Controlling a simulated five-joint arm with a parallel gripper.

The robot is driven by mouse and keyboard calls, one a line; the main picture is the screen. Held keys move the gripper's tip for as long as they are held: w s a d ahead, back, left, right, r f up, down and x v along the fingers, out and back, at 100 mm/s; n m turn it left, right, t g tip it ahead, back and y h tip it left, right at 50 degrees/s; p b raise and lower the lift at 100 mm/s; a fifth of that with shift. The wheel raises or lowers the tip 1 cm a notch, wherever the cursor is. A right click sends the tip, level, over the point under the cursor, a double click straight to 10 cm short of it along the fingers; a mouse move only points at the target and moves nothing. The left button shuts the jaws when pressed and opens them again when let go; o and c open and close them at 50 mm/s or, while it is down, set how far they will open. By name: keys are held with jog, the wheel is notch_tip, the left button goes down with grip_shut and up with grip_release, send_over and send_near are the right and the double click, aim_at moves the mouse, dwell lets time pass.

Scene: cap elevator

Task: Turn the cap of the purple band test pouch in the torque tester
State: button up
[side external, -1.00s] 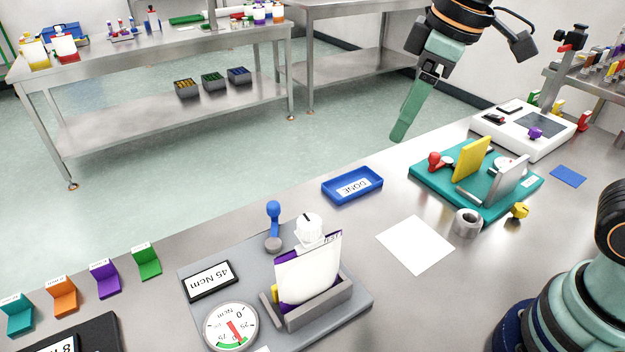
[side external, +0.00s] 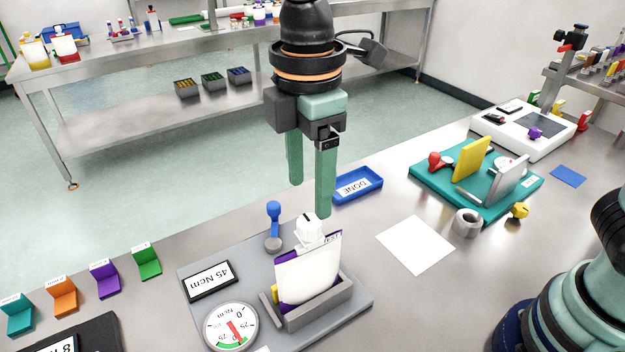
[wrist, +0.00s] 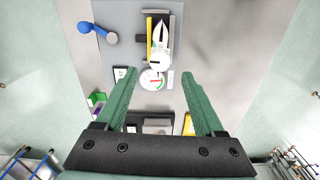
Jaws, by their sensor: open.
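The test pouch (side external: 306,279) is white with purple edging and stands upright in the grey holder of the torque tester (side external: 352,305). Its white cap (side external: 309,229) sits on top and has a dark mark. The tester carries a round dial (side external: 231,327), a "45 Ncm" plate (side external: 209,281) and a blue-knobbed lever (side external: 273,226). My gripper (side external: 308,200) is open, pointing down, above and behind the cap, and empty. In the wrist view the fingers (wrist: 158,72) are spread, and the white cap (wrist: 153,79) shows between and just beyond their tips.
A blue DONE tray (side external: 358,186) lies behind right of the tester. Coloured brackets (side external: 104,279) line the left edge. Bench between tester and sheet is clear.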

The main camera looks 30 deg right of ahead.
aim_at(309, 221)
notch_tip(309, 221, down, 6)
dwell(0.4)
grip_shut()
jog(key=shift+m, duration=0.8)
grip_release()
